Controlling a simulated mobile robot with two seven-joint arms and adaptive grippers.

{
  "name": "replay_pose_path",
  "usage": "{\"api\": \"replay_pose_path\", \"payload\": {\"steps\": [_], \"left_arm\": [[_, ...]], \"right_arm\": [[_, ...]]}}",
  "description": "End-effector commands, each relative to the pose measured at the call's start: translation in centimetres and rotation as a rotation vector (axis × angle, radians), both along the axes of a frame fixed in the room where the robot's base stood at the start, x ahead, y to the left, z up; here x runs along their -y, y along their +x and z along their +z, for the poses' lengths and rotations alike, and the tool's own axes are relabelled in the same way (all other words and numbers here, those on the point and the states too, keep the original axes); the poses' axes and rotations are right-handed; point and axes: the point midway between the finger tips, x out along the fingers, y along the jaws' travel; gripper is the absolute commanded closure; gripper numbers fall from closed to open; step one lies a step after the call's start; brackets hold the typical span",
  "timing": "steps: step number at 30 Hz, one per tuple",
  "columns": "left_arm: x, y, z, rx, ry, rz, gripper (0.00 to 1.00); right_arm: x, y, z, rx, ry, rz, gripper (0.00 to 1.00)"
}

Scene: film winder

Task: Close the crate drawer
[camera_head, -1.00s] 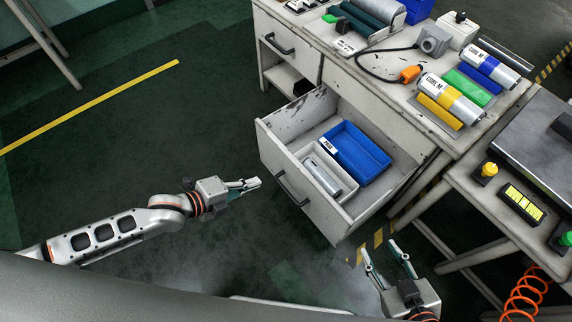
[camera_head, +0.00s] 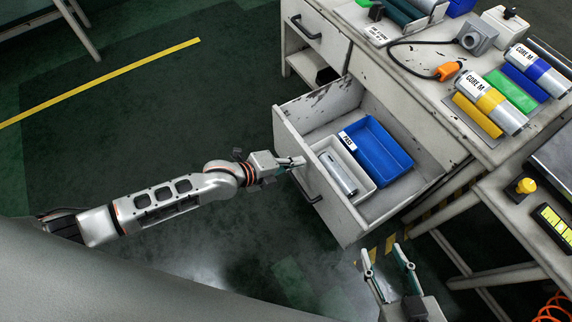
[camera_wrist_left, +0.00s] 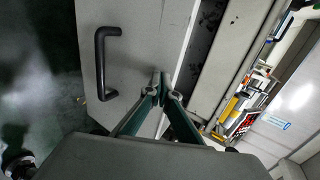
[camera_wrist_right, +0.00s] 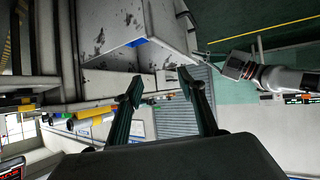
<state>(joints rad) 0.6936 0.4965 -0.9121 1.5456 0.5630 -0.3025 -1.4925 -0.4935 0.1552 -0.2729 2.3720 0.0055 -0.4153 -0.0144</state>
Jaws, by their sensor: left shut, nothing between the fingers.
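The crate drawer (camera_head: 347,219) is pulled out of the white bench. It holds a blue tray (camera_head: 384,160) and a white tray (camera_head: 363,181) with a silver cylinder in it. A black bar handle (camera_head: 308,186) is on its front; the handle also shows in the left wrist view (camera_wrist_left: 101,64). My left gripper (camera_head: 301,161) is shut and empty, its tips at the drawer front near the handle's upper end. Whether they touch the front I cannot tell. My right gripper (camera_head: 383,250) is open and empty, below the drawer's near corner; its spread fingers show in the right wrist view (camera_wrist_right: 163,84).
A closed drawer (camera_head: 319,28) sits further along the bench. The bench top holds labelled rolls (camera_head: 495,103) and an orange plug (camera_head: 448,71) on a cable. A side table (camera_head: 530,215) stands at right. The floor (camera_head: 170,120) left of the drawer is clear.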

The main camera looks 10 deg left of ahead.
Motion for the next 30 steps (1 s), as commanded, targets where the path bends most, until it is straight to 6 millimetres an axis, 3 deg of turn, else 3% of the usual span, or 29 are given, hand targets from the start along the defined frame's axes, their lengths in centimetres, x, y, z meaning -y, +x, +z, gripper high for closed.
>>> {"api": "replay_pose_path", "payload": {"steps": [20,30], "left_arm": [[1.1,1.1,0.0,0.000,0.000,-0.001,1.00],[5.3,5.1,-0.2,-0.002,-0.002,-0.002,1.00]], "right_arm": [[0.0,-0.2,-0.2,-0.006,0.008,-0.007,0.60],[-0.6,-0.6,-0.8,-0.018,0.034,-0.009,0.60]]}}
